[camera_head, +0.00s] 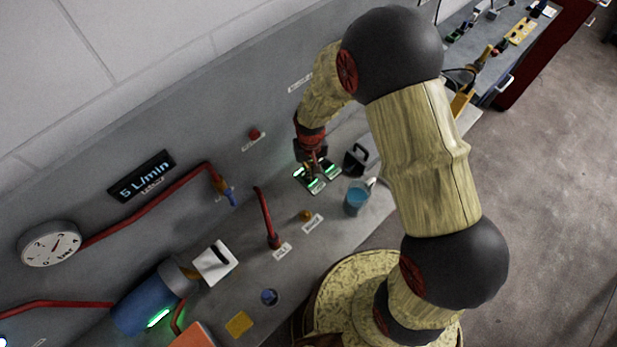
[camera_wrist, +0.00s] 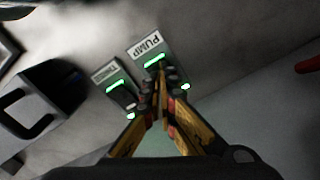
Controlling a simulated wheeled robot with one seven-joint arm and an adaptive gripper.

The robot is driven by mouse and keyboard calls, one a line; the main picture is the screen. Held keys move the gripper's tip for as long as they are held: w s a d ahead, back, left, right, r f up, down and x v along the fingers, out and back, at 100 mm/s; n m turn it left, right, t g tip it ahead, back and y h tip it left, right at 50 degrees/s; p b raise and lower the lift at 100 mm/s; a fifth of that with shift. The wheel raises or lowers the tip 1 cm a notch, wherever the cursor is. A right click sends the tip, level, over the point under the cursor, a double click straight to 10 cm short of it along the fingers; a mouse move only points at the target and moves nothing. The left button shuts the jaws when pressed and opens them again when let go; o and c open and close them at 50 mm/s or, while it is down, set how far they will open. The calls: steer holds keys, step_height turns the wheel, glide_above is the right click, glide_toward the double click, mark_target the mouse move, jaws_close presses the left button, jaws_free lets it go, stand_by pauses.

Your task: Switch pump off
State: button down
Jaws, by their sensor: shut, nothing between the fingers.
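The pump switch (camera_wrist: 153,55) is a small dark panel labelled PUMP, with a lit green bar and a small green light at its other end. In the head view it appears to be the left one (camera_head: 311,184) of two green-lit panels on the grey bench. My gripper (camera_wrist: 166,82) is shut and empty, its fingertips over the pump panel and hiding the middle of it. I cannot tell whether they touch it. In the head view my gripper (camera_head: 313,163) points down at the panels. A wall display (camera_head: 141,175) reads 5 L/min.
A similar lit panel (camera_wrist: 115,85) with a blurred label sits beside the pump panel. A black handled object (camera_wrist: 42,98) stands close by. A beaker of blue liquid (camera_head: 357,196), a red pipe (camera_head: 267,219) and a blue cylinder (camera_head: 150,297) are on the bench.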

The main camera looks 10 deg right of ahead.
steer(key=shift+f+b, duration=0.85)
steer(key=shift+f, duration=0.4)
stand_by(0.6)
steer(key=shift+r, duration=0.1)
steer(key=shift+r+p, duration=2.35)
steer(key=shift+r, duration=1.1)
steer(key=shift+s, duration=0.35)
steer(key=s+d+r+t+b, duration=0.2)
steer(key=s+d+r+b, duration=0.3)
steer(key=s+r+b, duration=0.2)
steer(key=s+d+r+t+b, duration=0.3)
steer(key=s+r+b, duration=0.4)
steer(key=s+r, duration=0.3)
step_height(320, 180, up, 5)
steer(key=shift+s+d+f+m+t+b, duration=0.15)
steer(key=shift+s+d+m+t+b, duration=0.2)
steer(key=shift+d, duration=0.5)
